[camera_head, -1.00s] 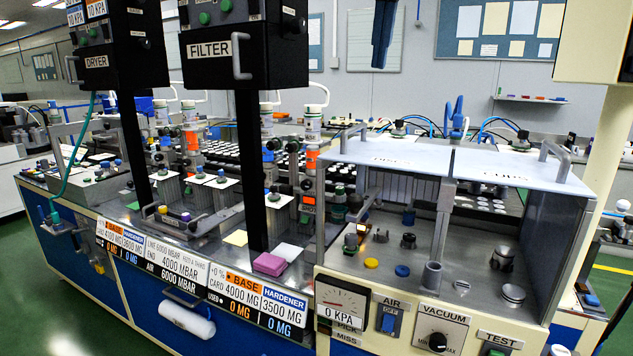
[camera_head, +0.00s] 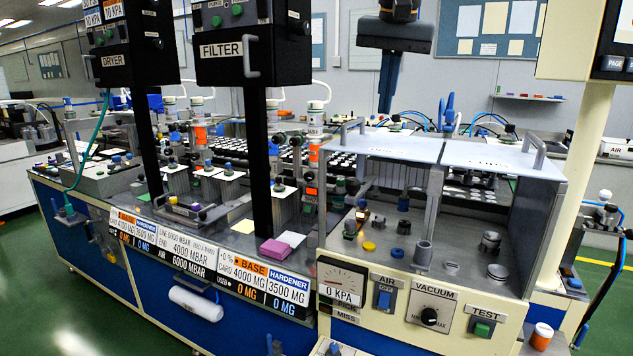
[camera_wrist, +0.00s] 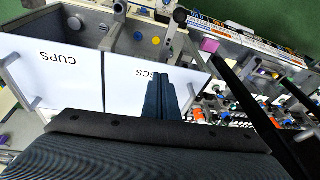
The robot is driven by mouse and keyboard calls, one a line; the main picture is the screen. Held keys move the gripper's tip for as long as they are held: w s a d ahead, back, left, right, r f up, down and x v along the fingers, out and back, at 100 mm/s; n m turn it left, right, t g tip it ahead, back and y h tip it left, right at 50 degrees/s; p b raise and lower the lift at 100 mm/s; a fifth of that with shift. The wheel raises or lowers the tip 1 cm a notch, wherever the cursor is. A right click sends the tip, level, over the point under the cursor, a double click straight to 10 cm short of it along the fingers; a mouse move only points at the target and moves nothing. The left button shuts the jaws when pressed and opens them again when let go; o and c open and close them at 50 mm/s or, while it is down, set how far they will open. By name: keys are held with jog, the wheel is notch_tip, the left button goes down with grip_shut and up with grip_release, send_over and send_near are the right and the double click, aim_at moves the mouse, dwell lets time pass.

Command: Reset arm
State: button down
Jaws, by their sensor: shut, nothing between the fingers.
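My gripper (camera_head: 386,96) hangs at the top centre of the head view, pointing down above the back part of the bench. Its narrow dark fingers are together and nothing shows between them. In the wrist view my gripper (camera_wrist: 163,82) is also shut, seen over the white lids of the test box. It is apart from the lids, with no contact visible. The white lids (camera_head: 470,156) cover the top of the box, and the wrist view shows one marked CUPS (camera_wrist: 45,75).
The bench front carries a gauge, a vacuum knob (camera_head: 429,317) and a green test button (camera_head: 482,329). Tall black posts hold the FILTER box (camera_head: 222,50) and DRYER box (camera_head: 113,60) at left. A pale post (camera_head: 580,160) stands at right. Free air surrounds my gripper.

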aim_at(392, 153)
jog(key=s+d+f+n+g, duration=0.15)
jog(key=s+f, duration=0.25)
jog(key=f, duration=0.6)
jog(key=s+d+f, duration=0.2)
jog(key=s+f, duration=0.2)
jog(key=f, duration=0.6)
jog(key=s+d+f+n, duration=0.1)
jog(key=s+f, duration=0.3)
jog(key=f, duration=0.6)
jog(key=s+d+f+n, duration=0.1)
jog(key=s+f, duration=0.8)
jog(key=s, duration=0.2)
jog(key=shift+d+f+g, duration=0.15)
jog(key=shift+f+g, duration=0.1)
jog(key=shift+g, duration=0.2)
jog(key=shift+n, duration=0.25)
